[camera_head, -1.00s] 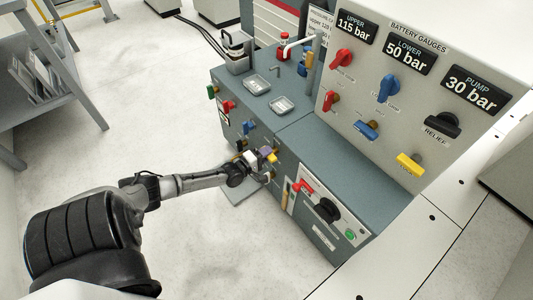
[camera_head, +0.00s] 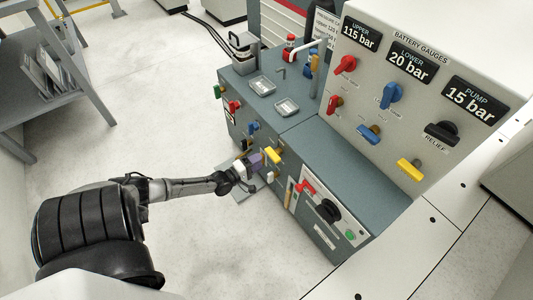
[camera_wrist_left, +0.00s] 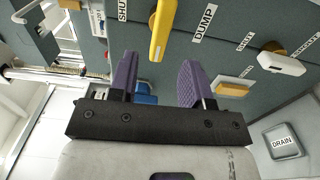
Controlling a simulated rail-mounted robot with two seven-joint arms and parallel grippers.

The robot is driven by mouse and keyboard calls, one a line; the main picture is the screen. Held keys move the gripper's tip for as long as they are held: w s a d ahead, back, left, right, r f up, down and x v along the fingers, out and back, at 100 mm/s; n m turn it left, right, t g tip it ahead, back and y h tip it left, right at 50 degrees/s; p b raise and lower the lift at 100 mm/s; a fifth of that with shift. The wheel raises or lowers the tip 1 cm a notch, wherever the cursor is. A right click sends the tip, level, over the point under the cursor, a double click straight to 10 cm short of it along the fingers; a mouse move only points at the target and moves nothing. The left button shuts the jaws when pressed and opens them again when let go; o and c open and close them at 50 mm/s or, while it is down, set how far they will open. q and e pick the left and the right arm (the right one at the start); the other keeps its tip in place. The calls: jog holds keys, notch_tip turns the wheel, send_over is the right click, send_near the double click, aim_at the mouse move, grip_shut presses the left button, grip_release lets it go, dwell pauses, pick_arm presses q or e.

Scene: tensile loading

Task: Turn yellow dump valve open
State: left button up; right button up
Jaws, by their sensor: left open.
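The yellow dump valve handle (camera_head: 273,154) is on the front face of the grey-green cabinet. In the left wrist view the yellow handle (camera_wrist_left: 161,32) runs from the top edge down the picture, between a SHUT label and the DUMP label (camera_wrist_left: 204,22). My left gripper (camera_head: 254,160) is just left of the handle in the head view. In the left wrist view its purple fingers (camera_wrist_left: 152,82) are spread with nothing between them, and the handle's lower end lies beyond the gap, apart from them. My right gripper is not in view.
A white-handled valve (camera_wrist_left: 281,63) and a DRAIN-marked plate (camera_wrist_left: 284,142) are close by. The gauges read upper 115 (camera_head: 360,32), lower 20 (camera_head: 411,63) and pump 15 bar (camera_head: 473,100). Open floor lies left of the cabinet.

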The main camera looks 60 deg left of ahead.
pick_arm(q)
jog(key=s+d+p, duration=0.1)
jog(key=s+p, duration=0.1)
jog(key=s, duration=0.5)
jog(key=shift+w, duration=0.1)
dwell(0.5)
